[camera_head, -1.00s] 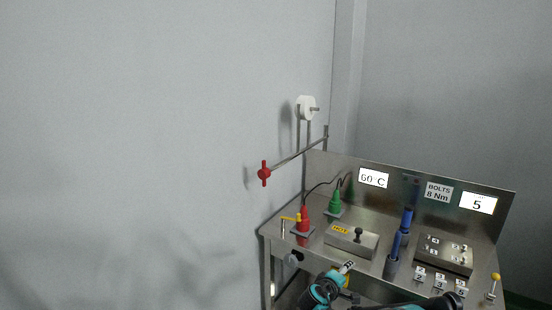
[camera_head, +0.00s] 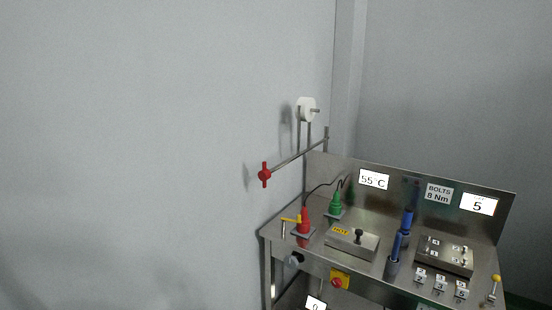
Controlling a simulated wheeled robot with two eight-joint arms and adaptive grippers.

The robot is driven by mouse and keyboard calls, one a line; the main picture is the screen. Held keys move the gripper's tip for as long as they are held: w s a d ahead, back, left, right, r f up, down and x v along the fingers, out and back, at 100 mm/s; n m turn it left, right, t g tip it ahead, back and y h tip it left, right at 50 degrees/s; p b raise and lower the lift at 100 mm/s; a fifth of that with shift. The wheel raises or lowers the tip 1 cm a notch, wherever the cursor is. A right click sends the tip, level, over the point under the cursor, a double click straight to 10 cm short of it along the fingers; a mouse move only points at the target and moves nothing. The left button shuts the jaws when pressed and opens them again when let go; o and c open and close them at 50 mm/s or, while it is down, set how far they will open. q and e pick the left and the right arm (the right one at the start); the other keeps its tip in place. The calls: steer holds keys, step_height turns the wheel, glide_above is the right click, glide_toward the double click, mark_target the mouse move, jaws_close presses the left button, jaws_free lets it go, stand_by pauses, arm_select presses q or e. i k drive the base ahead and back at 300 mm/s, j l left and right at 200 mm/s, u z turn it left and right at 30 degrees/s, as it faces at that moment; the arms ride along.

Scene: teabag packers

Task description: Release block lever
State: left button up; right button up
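A steel block (camera_head: 350,246) with a small yellow label (camera_head: 340,231) sits on the bench top. A black knob (camera_head: 359,236) stands upright on it. A short lever with a yellow handle (camera_head: 291,220) is at the bench's left end, beside the red cone-shaped tool (camera_head: 304,222). Another upright lever with a yellow ball end (camera_head: 495,278) stands at the right front corner, near a second steel block (camera_head: 432,257) with several bolt heads. I cannot tell which of these is the block lever. Neither of my grippers is in view.
A green cone-shaped tool (camera_head: 335,203), two blue-handled tools (camera_head: 394,250) and numbered tags (camera_head: 440,283) stand on the bench. A temperature display (camera_head: 374,179) reads 55 °C. A red knob on a yellow plate (camera_head: 339,282) is on the front. A red-handled rod (camera_head: 264,174) juts out at the left.

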mark_target(496, 278)
steer(key=i+z, duration=0.2)
steer(key=k+z, duration=0.2)
steer(key=z, duration=1.1)
